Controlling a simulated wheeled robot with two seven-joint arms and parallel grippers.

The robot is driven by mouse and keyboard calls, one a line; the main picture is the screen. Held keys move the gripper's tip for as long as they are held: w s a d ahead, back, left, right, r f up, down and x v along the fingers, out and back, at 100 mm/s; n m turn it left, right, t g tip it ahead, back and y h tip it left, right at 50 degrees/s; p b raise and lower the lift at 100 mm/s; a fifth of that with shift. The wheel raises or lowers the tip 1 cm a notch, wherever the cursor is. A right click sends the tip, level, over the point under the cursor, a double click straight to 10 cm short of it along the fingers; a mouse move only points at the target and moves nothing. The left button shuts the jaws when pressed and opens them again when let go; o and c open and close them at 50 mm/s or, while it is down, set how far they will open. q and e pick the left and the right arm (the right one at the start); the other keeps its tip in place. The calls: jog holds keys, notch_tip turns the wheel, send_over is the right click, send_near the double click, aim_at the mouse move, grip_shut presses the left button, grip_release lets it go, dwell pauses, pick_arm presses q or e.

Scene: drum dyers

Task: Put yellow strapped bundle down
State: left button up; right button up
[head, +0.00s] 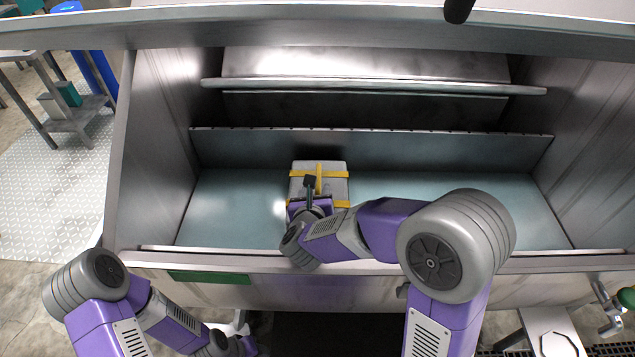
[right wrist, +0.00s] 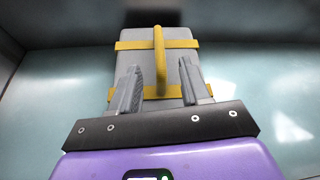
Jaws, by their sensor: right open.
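The yellow strapped bundle (head: 335,188) is a grey block with yellow straps and a yellow loop handle. It rests on the pale blue floor of the metal trough, near the middle. In the right wrist view the bundle (right wrist: 130,63) lies straight ahead, with its handle standing up. My right gripper (right wrist: 160,80) is open, its two fingers on either side of the handle and apart from it. In the head view the right gripper (head: 313,185) is over the bundle's near left part. My left gripper (head: 240,345) is low at the bottom left, outside the trough; its fingers are unclear.
The trough's front edge (head: 400,262) runs under my right arm. A raised back ledge (head: 400,150) and a long bar (head: 380,87) lie behind the bundle. The trough floor (head: 235,205) is clear on both sides. A metal side table (head: 75,120) stands at far left.

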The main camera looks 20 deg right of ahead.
jog(key=shift+v, duration=2.2)
jog(key=shift+r, duration=0.1)
